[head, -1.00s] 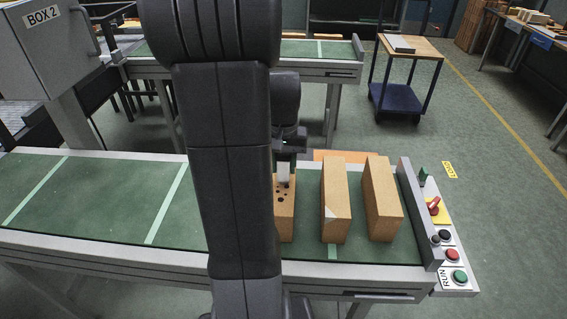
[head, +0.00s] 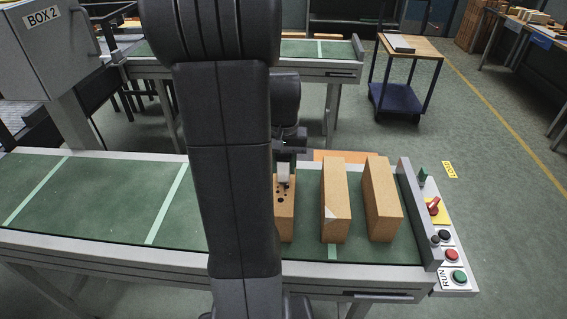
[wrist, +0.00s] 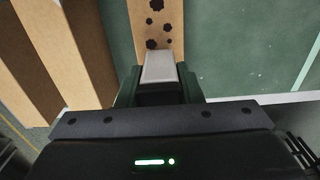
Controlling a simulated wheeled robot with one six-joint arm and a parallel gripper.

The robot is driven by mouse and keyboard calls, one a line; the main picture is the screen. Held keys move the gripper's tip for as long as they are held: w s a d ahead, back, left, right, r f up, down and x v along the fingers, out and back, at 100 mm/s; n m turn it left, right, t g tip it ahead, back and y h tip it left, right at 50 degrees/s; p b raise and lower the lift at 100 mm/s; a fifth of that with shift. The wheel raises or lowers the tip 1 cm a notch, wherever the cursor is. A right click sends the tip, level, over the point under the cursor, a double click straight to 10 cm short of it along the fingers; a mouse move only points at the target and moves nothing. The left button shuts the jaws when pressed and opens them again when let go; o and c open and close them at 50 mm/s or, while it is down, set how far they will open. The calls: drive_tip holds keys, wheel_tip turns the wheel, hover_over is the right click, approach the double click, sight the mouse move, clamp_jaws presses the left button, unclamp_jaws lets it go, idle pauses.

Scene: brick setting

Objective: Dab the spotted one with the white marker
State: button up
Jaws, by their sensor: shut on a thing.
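The spotted brick (head: 285,222) stands on the green conveyor, tan with several dark spots on its face. My arm hides its left part in the head view. It also shows in the wrist view (wrist: 172,14), straight ahead of my gripper. My gripper (head: 288,160) is shut on the white marker (head: 284,174), a pale block that also shows in the wrist view (wrist: 160,67). The marker's end overlaps the spotted face in both views. I cannot tell whether it touches the brick.
A brick with a pale chipped corner (head: 337,205) stands right of the spotted one, and a plain brick (head: 382,200) stands further right. A control panel (head: 452,255) with buttons and a red switch closes the right end. The belt (head: 100,205) is clear at left.

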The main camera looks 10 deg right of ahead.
drive_tip(key=shift+r+p, duration=2.65)
drive_tip(key=shift+r, duration=0.8)
